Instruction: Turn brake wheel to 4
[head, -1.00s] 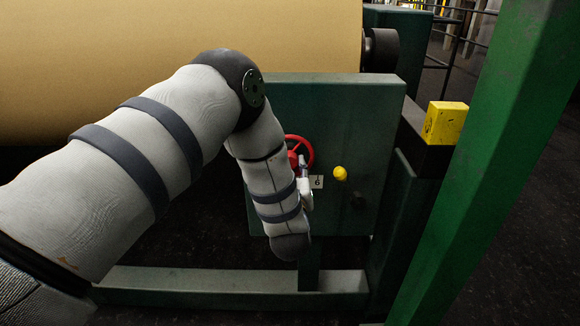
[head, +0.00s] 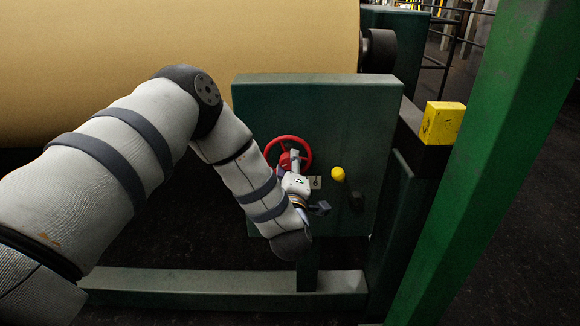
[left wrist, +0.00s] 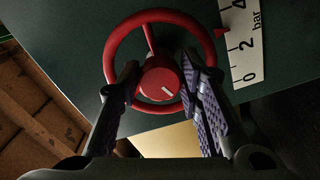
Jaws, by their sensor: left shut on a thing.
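The red brake wheel (head: 304,144) is on the front of a dark green panel (head: 350,110). In the left wrist view the wheel (left wrist: 152,15) fills the middle, with a round red hub bearing a white line. My left gripper (head: 295,160) is at the wheel. In the left wrist view its fingers (left wrist: 161,90) are either side of the hub, shut on the wheel; the exact contact is hard to see. A white scale (left wrist: 240,55) marked 0, 2, 4 and bar lies right of the wheel. A red pointer (left wrist: 222,32) is between 2 and 4.
A yellow knob (head: 338,174) and a dark knob (head: 356,198) are on the panel right of the wheel. A large tan roll (head: 180,40) is behind. A green post (head: 490,160) and yellow block (head: 442,123) stand to the right.

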